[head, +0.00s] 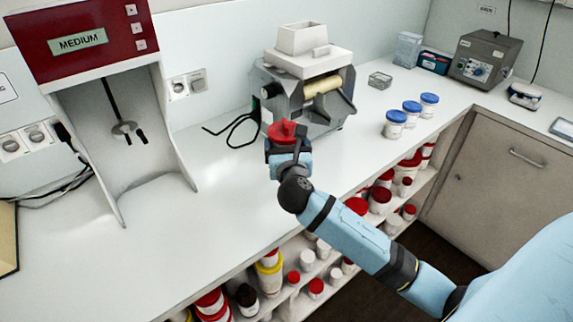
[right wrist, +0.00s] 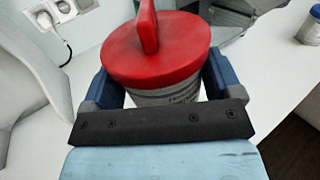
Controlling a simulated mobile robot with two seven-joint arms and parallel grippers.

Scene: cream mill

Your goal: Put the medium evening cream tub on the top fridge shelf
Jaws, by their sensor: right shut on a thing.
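My right gripper (head: 287,147) is shut on a grey-white tub with a red lid (head: 283,131), in front of the roller mill. In the right wrist view the tub (right wrist: 170,97) stands upright between the blue fingers of the right gripper (right wrist: 165,95). An upright red fin sits on the lid (right wrist: 160,60). The print on the tub is too small to read, so I cannot tell if it is the medium evening cream. I cannot tell if its base touches the counter. No fridge or fridge shelf is in view. My left gripper is not in view.
A grey roller mill (head: 308,88) stands just behind the tub. Several blue-lidded tubs (head: 412,108) stand at right on the white counter (head: 240,205). Shelves of tubs are below. Counter left of my gripper is clear.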

